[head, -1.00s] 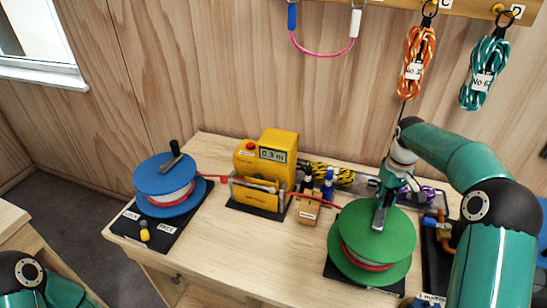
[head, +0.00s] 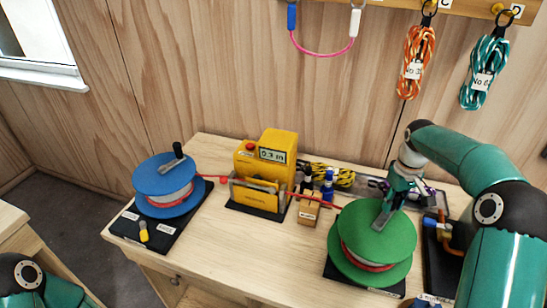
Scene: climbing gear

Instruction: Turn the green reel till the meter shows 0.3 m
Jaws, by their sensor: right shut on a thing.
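The green reel (head: 362,232) stands on a dark base at the right of the bench, with red cord wound on it. My right gripper (head: 389,208) is shut at the crank on top of the reel; the crank's handle is hidden in the jaws. The crank arm points up and to the right. The yellow meter (head: 278,142) stands mid-bench, and its display (head: 272,155) seems to read 0.3 m. The red cord runs from the blue reel (head: 165,183) through the meter to the green reel. My left gripper is out of view; only part of that arm shows.
A small wooden block (head: 309,211) and dark and blue bottles (head: 327,186) stand between meter and green reel. Coiled cords (head: 413,62) hang on the wall rail. Bare bench lies in front of the meter.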

